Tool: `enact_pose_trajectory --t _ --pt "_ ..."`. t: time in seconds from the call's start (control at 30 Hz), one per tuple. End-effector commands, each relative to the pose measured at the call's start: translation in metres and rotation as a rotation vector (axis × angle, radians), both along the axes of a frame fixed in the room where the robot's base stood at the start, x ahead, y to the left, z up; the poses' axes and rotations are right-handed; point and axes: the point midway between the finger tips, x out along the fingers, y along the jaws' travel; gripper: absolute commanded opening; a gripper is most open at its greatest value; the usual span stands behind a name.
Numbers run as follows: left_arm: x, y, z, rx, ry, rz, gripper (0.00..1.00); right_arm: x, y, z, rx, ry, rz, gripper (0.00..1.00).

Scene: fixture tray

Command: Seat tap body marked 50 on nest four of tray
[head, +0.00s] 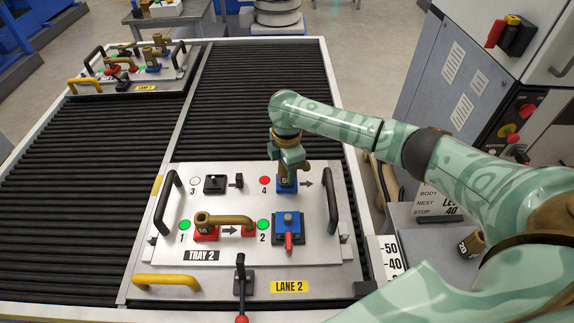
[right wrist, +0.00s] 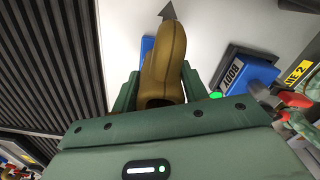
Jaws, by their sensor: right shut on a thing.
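My right gripper (head: 287,160) is over the upper right of the grey tray (head: 330,250) marked TRAY 2, at nest four. It is shut on a brass tap body (right wrist: 165,62), which fills the space between the green fingers in the right wrist view. Below the gripper is a blue block (head: 287,186) beside the number 4 and a red light (head: 265,181). The tap body is mostly hidden in the head view, and only part of a mark shows. I cannot tell whether it is fully down on the nest. My left gripper is not in view.
Nest one holds a brass tap on a red base (head: 206,233). Nest two has a blue block with a red lever (head: 288,228). Nest three has a black fixture (head: 215,184). Black handles (head: 332,201) stand at the tray's sides. Another brass part (head: 470,243) lies at right.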

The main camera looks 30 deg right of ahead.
Motion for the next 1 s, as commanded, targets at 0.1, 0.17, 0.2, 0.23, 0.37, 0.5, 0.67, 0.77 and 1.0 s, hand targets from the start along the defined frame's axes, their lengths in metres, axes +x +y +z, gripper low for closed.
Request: enact_pose_trajectory --t 0.1,0.17,0.2,0.23,0.37,0.5,0.67,0.77,1.0 --pt "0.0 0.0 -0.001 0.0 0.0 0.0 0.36 0.001 0.0 -0.002 0.001 -0.001 0.0 0.0" --pt "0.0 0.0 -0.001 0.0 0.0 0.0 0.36 0.001 0.0 -0.004 0.0 -0.002 0.0 0.0" --pt "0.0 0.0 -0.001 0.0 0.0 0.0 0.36 0.001 0.0 -0.004 0.0 -0.002 0.001 0.0" --pt "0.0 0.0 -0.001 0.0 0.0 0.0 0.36 0.001 0.0 -0.005 0.0 -0.002 0.001 0.0" --pt "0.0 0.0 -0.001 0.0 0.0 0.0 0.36 0.001 0.0 -0.007 -0.001 -0.002 0.001 0.52" --pt "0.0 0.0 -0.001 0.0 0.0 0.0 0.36 0.0 0.0 -0.007 -0.001 -0.002 0.001 0.69" --pt "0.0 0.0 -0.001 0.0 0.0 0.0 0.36 0.0 0.0 -0.008 -0.002 0.001 0.001 0.69" --pt "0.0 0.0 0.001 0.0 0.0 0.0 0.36 0.0 0.0 -0.004 -0.001 0.0 0.0 0.69" --pt "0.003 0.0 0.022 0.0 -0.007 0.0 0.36 0.001 -0.001 0.045 -0.001 -0.006 0.001 0.69"
